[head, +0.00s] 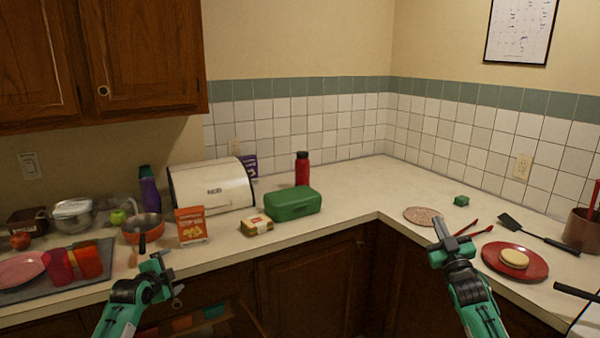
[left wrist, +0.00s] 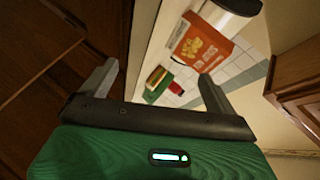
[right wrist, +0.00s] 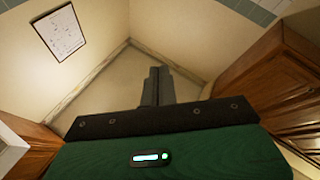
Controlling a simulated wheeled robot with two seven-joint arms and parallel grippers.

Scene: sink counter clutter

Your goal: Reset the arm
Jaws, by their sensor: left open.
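My left gripper (head: 168,272) is in front of the counter's front edge, above an open drawer. In the left wrist view its two fingers (left wrist: 155,90) are wide apart with nothing between them. My right gripper (head: 440,236) is at the right counter's edge, left of the red plate. In the right wrist view its fingers (right wrist: 158,86) are together with nothing held.
An open drawer (head: 235,322) with coloured things lies below the left counter. An orange box (head: 191,226), green lunch box (head: 293,204), bread bin (head: 212,186) and red bottle (head: 302,169) stand behind. A red plate (head: 537,272) and spatula (head: 538,235) lie right.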

